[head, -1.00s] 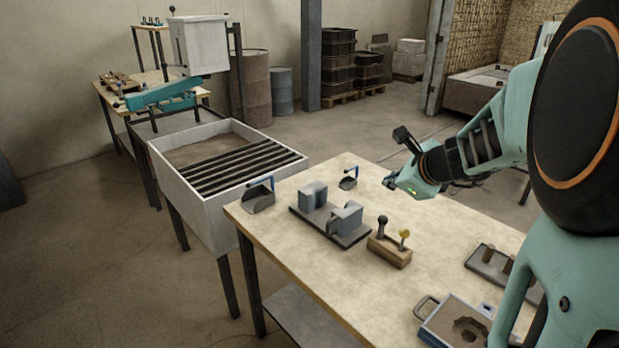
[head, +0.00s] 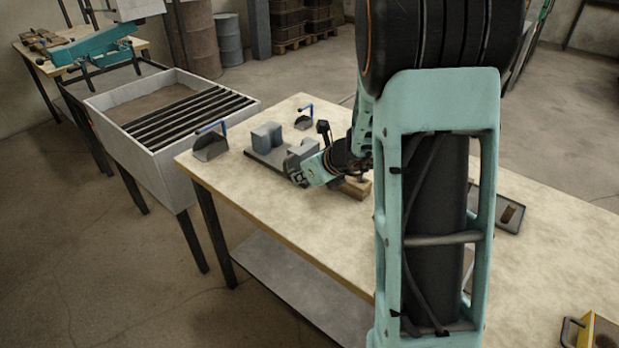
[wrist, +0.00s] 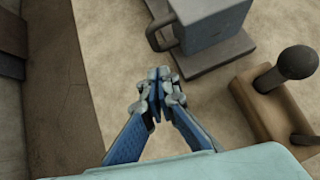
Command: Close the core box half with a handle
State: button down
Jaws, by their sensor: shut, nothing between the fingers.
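The core box half with a handle is a grey-blue block (head: 303,150) on the near right part of a dark base plate (head: 258,159). In the wrist view this half (wrist: 212,20) is at the top, and its dark loop handle (wrist: 161,32) points left. The other half (head: 266,136) stands farther left on the plate, with a gap between them. My gripper (head: 297,179) is shut and empty, beside the handled half on its near side. In the wrist view my fingertips (wrist: 157,92) are together below the handle, apart from it. My arm partly hides this area in the head view.
A wooden block (head: 357,188) with knobs is close to my gripper; one dark knob (wrist: 298,62) shows in the wrist view. Two scoops (head: 210,147) (head: 304,121) with blue handles stand on the table. A yellow-sided box (head: 592,332) is at bottom right. The table's front is clear.

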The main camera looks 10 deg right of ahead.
aim_at(286, 173)
jog(key=shift+w+a+r, duration=0.1)
jog(key=shift+w+a, duration=0.25)
jog(key=shift+w, duration=0.4)
jog(key=shift+w+a+r, duration=0.1)
jog(key=shift+w+a, duration=0.25)
jog(key=shift+w, duration=0.35)
jog(key=w+a, duration=0.1)
jog(key=w, duration=0.1)
jog(key=w+a+p, duration=0.1)
jog(key=w+a, duration=0.1)
jog(key=shift+w+a, duration=0.1)
jog(key=shift+w, duration=0.1)
jog(key=shift+w+a+r, duration=0.15)
jog(key=shift+r, duration=0.05)
